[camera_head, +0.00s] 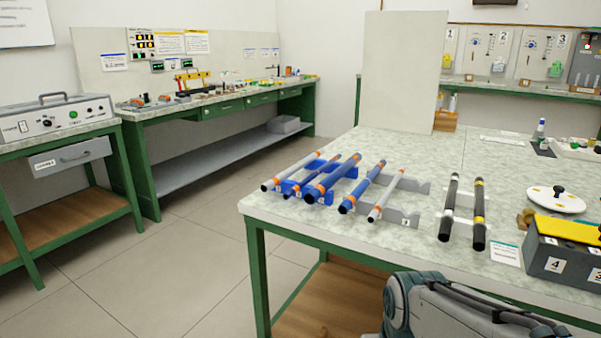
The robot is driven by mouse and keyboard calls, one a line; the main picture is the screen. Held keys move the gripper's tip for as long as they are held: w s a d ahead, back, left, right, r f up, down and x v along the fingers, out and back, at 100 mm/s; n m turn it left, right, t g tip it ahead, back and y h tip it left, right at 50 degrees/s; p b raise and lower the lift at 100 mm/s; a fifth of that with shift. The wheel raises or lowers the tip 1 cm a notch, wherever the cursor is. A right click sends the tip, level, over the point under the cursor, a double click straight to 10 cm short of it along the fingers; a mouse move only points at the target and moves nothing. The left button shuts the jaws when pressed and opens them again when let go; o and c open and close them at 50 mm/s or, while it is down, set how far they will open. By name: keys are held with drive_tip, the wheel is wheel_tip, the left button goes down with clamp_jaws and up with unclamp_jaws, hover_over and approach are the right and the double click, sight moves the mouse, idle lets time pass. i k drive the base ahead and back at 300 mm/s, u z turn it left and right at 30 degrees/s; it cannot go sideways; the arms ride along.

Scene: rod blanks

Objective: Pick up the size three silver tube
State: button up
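Several tubes lie side by side on blue and grey rests on the near table. One slim silver tube (386,194) with orange bands lies at the right of this group, sloping toward the front. Another silver tube (291,171) with an orange band lies at the far left of the group. Thicker blue tubes (333,178) lie between them. A small label (405,222) by the right silver tube may read 3, but the labels are too small to read surely. Part of my grey arm shows at the bottom right; my gripper is not in view.
Two black tubes (478,215) lie on a white rest to the right. A grey box (560,262) with a yellow top and a white disc (555,199) stand further right. A tall pale panel (403,70) rises at the table's back. Bare tabletop (400,150) lies behind the tubes.

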sight(273, 182)
drive_tip(key=k, duration=0.65)
drive_tip(key=u, duration=0.8)
drive_tip(key=i, duration=1.1)
drive_tip(key=u, duration=0.05)
